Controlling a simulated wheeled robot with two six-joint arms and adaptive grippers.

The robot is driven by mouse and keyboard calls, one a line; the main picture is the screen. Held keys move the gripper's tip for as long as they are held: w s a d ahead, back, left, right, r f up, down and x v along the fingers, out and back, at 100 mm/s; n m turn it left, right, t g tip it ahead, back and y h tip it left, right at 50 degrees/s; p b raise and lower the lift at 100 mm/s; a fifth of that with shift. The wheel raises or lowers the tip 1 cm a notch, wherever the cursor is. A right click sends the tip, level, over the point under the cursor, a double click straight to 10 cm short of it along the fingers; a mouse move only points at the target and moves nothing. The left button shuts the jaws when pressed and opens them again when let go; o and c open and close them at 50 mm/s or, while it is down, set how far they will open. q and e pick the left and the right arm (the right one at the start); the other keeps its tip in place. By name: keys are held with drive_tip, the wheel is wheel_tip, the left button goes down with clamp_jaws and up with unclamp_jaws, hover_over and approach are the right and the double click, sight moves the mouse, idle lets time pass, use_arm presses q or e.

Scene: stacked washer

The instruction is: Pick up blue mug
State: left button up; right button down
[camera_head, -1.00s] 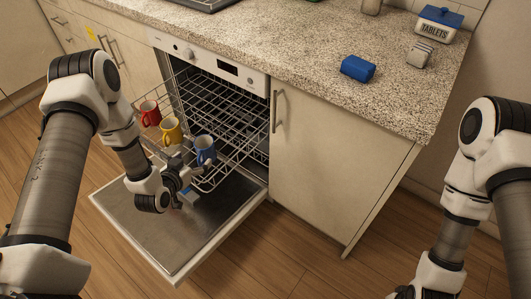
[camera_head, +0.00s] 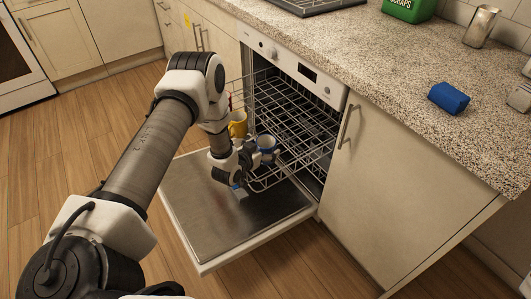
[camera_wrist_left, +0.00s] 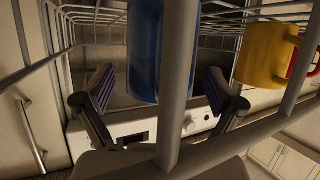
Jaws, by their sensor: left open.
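The blue mug (camera_head: 266,142) sits at the front of the dishwasher's pulled-out rack (camera_head: 285,120), partly hidden by my left gripper (camera_head: 255,172). My left gripper is open at the rack's front, above the lowered door. In the left wrist view the blue mug (camera_wrist_left: 146,45) shows large, between and beyond the two spread fingers of my left gripper (camera_wrist_left: 155,95). A thick rack wire (camera_wrist_left: 178,80) crosses in front of the mug. I cannot tell whether a finger touches the mug. My right gripper is out of view.
A yellow mug (camera_head: 238,125) stands beside the blue one, with a red mug mostly hidden behind my arm. The open dishwasher door (camera_head: 200,215) lies below. The counter (camera_head: 400,75) above holds a blue block (camera_head: 448,98), a metal cup (camera_head: 481,27) and a green container (camera_head: 409,8).

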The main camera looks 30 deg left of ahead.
use_arm(q)
drive_tip(key=c, duration=1.5)
